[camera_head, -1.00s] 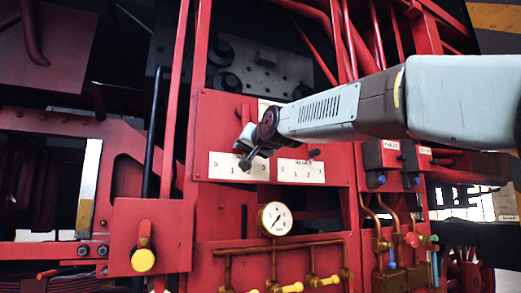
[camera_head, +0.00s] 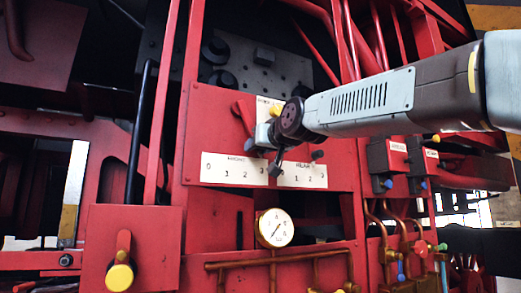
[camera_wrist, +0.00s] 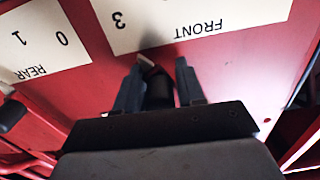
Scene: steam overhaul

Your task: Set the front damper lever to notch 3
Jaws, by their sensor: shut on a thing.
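The front damper scale (camera_head: 233,171) is a white plate on the red panel, marked 0 to 3. In the wrist view the FRONT plate (camera_wrist: 190,22) is upside down, with its 3 at upper left. My gripper (camera_head: 275,170) is at the 3 end of this plate. In the wrist view my gripper (camera_wrist: 158,85) is shut on the dark front damper lever (camera_wrist: 159,92), one finger on each side. The lever's pale narrow part runs up towards the plate, just right of the 3. I cannot tell whether it sits exactly at the notch.
The REAR scale (camera_head: 308,176) is close to the right, with a dark knob (camera_head: 317,155) above it. A red lever (camera_head: 243,115) is left of my wrist. A pressure gauge (camera_head: 275,228) and a yellow-knobbed lever (camera_head: 120,276) are lower down.

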